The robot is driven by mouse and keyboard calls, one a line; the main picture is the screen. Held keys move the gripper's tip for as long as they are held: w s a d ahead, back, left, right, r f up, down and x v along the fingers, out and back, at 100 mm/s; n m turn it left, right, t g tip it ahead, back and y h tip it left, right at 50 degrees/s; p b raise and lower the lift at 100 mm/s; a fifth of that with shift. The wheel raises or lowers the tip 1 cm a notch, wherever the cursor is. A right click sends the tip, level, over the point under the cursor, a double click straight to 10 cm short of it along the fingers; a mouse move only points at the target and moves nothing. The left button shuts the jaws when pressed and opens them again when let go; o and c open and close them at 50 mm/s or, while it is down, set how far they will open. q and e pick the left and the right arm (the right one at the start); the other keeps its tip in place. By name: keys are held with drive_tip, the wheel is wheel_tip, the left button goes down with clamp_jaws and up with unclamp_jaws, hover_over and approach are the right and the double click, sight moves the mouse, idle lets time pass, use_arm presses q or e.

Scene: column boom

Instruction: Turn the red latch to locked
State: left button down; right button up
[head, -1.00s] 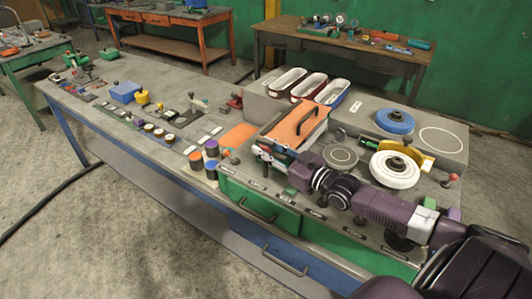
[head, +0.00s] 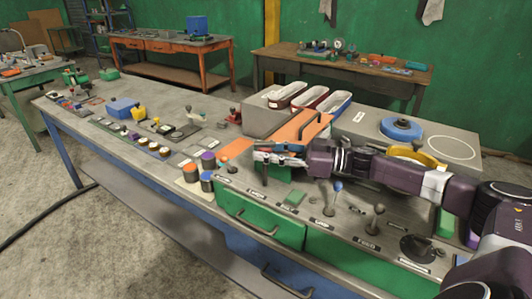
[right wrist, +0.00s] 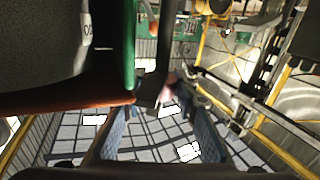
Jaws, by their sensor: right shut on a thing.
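My right gripper (head: 262,154) is at the front left of the box with the orange lid (head: 300,127), its purple arm reaching in from the right. In the right wrist view, its two blue-grey finger pads close around a dark bar (right wrist: 150,90), with a small reddish patch (right wrist: 171,78) by the tips. This seems to be the red latch, mostly hidden by the fingers in the head view. I cannot tell which way the latch points. My left gripper is not in view.
Levers (head: 338,186) stand along the bench front above green drawers (head: 262,222). Colored cylinders (head: 207,160) stand left of the gripper. Open bins (head: 308,95) and a blue disc (head: 401,129) lie behind. The far-left bench holds small items.

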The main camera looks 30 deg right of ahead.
drive_tip(key=shift+w+n+g+y+b, duration=0.1)
drive_tip(key=shift+n+g+y+b, duration=0.2)
drive_tip(key=shift+n+g+y, duration=0.8)
drive_tip(key=shift+g, duration=0.5)
drive_tip(key=o, duration=1.2)
drive_tip(key=shift+c, duration=0.2)
drive_tip(key=v, duration=0.7)
drive_tip(key=shift+d, duration=0.25)
